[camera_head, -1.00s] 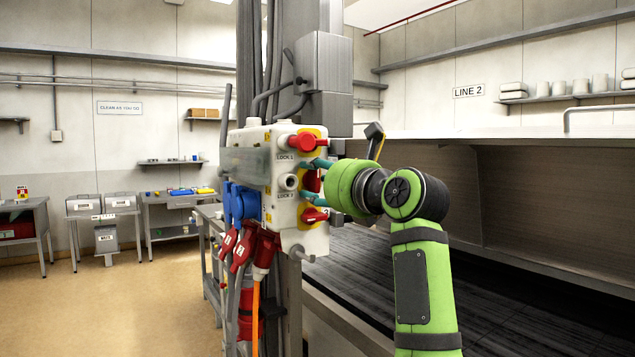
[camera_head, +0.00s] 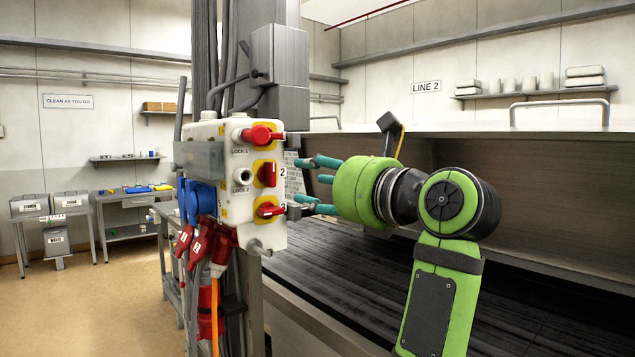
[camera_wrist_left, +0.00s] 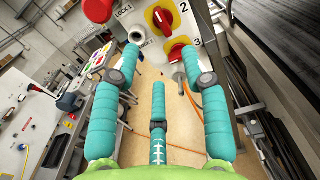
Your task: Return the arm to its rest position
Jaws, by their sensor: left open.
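My left gripper (camera_head: 308,181), green with teal fingers, is open and empty. Its fingertips point left at the switch box (camera_head: 206,130) on the column, with a gap between them and the box. The box has three red rotary switches on yellow plates: the top switch (camera_head: 262,135) has its handle sideways, switch 2 (camera_head: 267,173) upright, and switch 3 (camera_head: 268,210) sideways. In the left wrist view the spread fingers (camera_wrist_left: 158,65) show below the box, with switch 2 (camera_wrist_left: 162,17) and switch 3 (camera_wrist_left: 180,50) beyond them. My right gripper is out of view.
Red plugs (camera_head: 222,243) and cables hang under the box. A dark conveyor bed (camera_head: 350,262) runs below my arm, with a hood panel (camera_head: 520,190) behind it. Side tables (camera_head: 125,230) stand at the far left. Open floor (camera_head: 90,300) lies left of the column.

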